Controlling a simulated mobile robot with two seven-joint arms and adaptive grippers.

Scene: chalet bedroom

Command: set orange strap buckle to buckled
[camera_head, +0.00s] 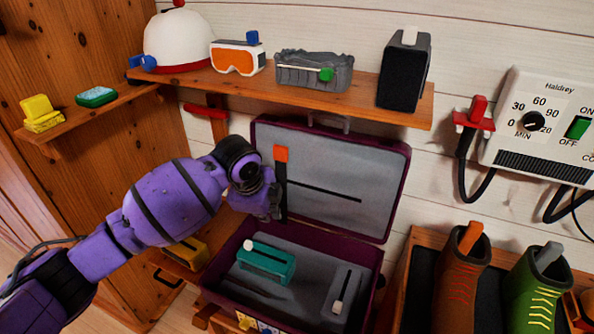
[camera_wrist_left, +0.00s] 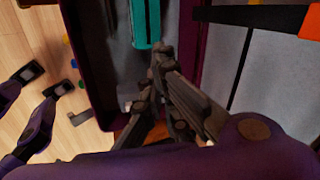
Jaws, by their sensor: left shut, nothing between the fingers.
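The orange strap buckle (camera_head: 281,154) is a small orange block at the top of a black strap (camera_head: 281,178) on the grey lid lining of the open suitcase (camera_head: 398,190). In the left wrist view the orange piece (camera_wrist_left: 311,23) shows at the upper right, at the end of the black strap (camera_wrist_left: 250,15). My left gripper (camera_head: 275,212) is shut and empty in front of the lid's lower left, below the orange piece and overlapping the strap's lower part. In the left wrist view its fingers (camera_wrist_left: 160,60) are apart from the orange piece. Whether it touches the strap is unclear. My right gripper is not seen.
The suitcase base holds a teal box (camera_head: 268,264) and a grey slider piece (camera_head: 342,292). A shelf (camera_head: 300,92) above carries a helmet, goggles, a grey tray and a black box. A boot rack (camera_head: 398,290) stands right. A yellow object (camera_head: 186,252) lies left.

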